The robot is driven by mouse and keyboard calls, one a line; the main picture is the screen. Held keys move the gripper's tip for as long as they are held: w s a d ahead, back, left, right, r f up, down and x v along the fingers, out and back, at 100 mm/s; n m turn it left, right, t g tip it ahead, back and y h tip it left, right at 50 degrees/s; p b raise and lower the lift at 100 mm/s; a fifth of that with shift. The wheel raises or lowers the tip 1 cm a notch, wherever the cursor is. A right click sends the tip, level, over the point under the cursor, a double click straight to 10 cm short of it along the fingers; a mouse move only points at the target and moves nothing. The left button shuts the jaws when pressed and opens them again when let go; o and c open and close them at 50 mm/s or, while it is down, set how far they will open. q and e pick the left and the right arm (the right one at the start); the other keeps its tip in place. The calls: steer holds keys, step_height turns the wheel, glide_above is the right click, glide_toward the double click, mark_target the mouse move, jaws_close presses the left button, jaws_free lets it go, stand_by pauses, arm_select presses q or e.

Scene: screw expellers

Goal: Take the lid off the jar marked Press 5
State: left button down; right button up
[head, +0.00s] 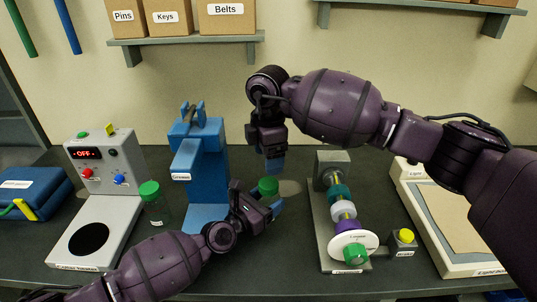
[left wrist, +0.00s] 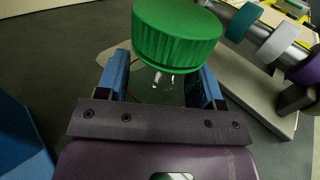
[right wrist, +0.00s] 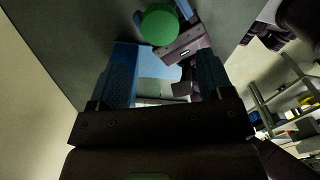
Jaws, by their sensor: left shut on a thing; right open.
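A jar with a ribbed green lid (head: 268,186) stands at the middle of the bench, between the blue press and the grey screw machine. My left gripper (head: 262,208) is shut on this jar below its lid; the clear glass (left wrist: 165,84) shows between the fingers in the left wrist view. The lid (left wrist: 177,35) is on the jar. My right gripper (head: 273,163) is open and empty above the lid, pointing down. In the right wrist view the lid (right wrist: 159,25) shows beyond the fingertips. I cannot read a label on this jar.
A second green-lidded jar (head: 153,203) stands left of the blue press (head: 205,165). A grey control box (head: 105,165) reading OFF is further left. The screw machine (head: 345,215) and a tray (head: 440,215) are on the right. A shelf (head: 185,40) hangs behind.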

mark_target(268, 183)
steer(key=m, duration=0.3)
steer(key=shift+m, duration=0.4)
steer(key=shift+f, duration=4)
